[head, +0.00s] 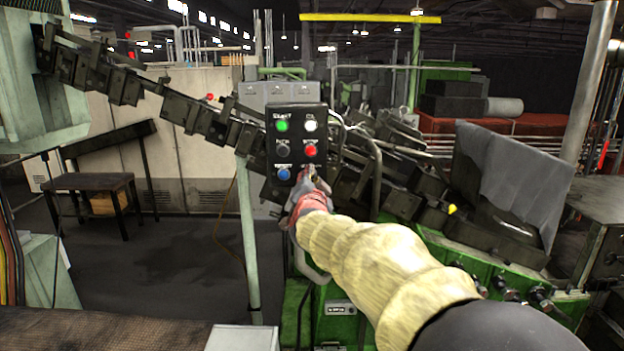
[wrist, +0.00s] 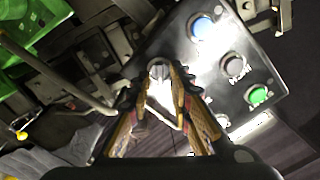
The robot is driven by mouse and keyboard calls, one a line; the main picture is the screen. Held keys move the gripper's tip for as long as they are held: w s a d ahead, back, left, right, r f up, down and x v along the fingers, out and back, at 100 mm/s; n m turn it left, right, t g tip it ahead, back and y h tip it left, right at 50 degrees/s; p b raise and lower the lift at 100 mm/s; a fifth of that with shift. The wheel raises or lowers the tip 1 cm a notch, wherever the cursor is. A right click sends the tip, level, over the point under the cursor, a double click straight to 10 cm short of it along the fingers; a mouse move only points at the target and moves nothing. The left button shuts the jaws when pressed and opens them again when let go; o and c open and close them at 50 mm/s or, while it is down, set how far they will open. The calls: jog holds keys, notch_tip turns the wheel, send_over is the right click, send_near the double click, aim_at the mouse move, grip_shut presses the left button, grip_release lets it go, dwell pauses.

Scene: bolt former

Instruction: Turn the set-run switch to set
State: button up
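The control panel (head: 297,143) is a dark upright box with green, white, red and blue buttons and a dark one. The set-run switch (wrist: 158,68) shows in the wrist view as a small grey knob between my fingertips. In the head view it lies at the panel's lower right, mostly hidden by my gripper (head: 306,183). In the wrist view my gripper (wrist: 160,76) has its fingers drawn in close on both sides of the knob, and they look shut on it. The fingers hide the switch's labels and its pointing direction.
The blue button (wrist: 201,26) is close beside my fingers. The dark button (wrist: 235,66) and green button (wrist: 258,95) are farther right. A bent grey pipe (head: 371,165) runs just right of the panel. Green machinery (head: 340,325) stands below.

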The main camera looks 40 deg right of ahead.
grip_shut()
dwell(0.5)
jog(key=shift+w+a+n+p, duration=0.1)
jog(key=shift+n+p, duration=1.4)
jog(key=shift+n, duration=1.5)
jog(key=shift+w+a+n+p, duration=0.15)
jog(key=shift+n+p, duration=1.3)
jog(key=shift+n, duration=1.55)
jog(key=shift+s+a+n+p, duration=0.1)
jog(key=shift+n+p, duration=1.4)
jog(key=shift+n, duration=1.5)
